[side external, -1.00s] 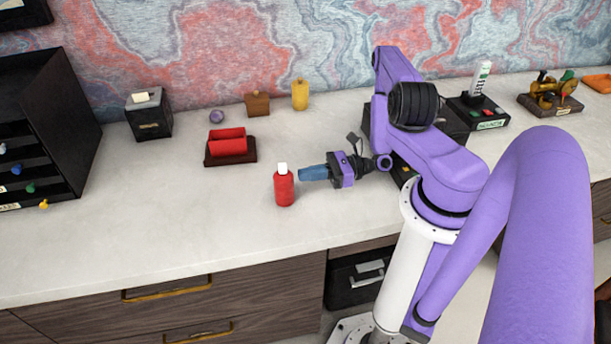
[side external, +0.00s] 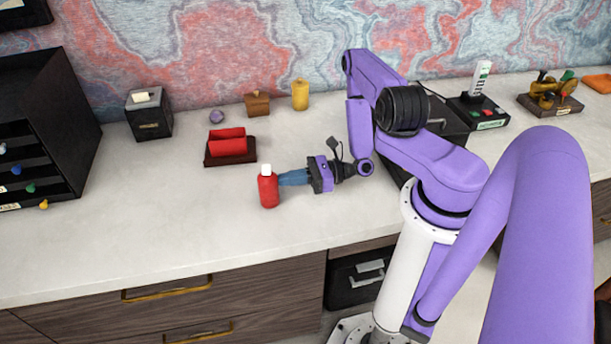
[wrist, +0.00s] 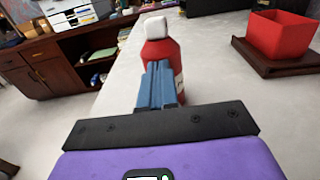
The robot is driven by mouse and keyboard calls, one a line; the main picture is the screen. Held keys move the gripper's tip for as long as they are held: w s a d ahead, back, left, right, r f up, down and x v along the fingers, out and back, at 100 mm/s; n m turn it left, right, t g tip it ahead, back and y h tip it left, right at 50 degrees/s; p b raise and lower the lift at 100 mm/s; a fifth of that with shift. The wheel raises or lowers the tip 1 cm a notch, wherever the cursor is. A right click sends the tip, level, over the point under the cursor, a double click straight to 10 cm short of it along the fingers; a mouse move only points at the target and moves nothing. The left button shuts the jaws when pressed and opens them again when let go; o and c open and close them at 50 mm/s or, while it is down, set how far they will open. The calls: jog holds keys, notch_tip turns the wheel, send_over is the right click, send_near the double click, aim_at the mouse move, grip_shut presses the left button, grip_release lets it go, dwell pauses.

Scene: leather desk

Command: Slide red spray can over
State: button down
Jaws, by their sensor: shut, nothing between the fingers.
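The red spray can (side external: 268,189) with a white cap stands upright on the pale desk top (side external: 150,220), near its front edge. My gripper (side external: 281,179) is shut and empty, held low and level, with its blue fingertips at the can's right side. In the wrist view the can (wrist: 160,52) stands straight ahead of the closed fingers (wrist: 160,85), which cover its lower middle. The tips look to be touching the can or very close to it.
A red holder on a dark base (side external: 230,148) stands behind the can. A black box (side external: 149,115), a small wooden box (side external: 257,104) and a yellow bottle (side external: 300,94) stand further back. A black drawer unit (side external: 50,120) is at the left. The desk left of the can is clear.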

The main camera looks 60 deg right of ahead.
aim_at(268, 188)
jog(key=x, duration=0.8)
jog(key=shift+w+a, duration=0.1)
jog(key=shift+a, duration=0.1)
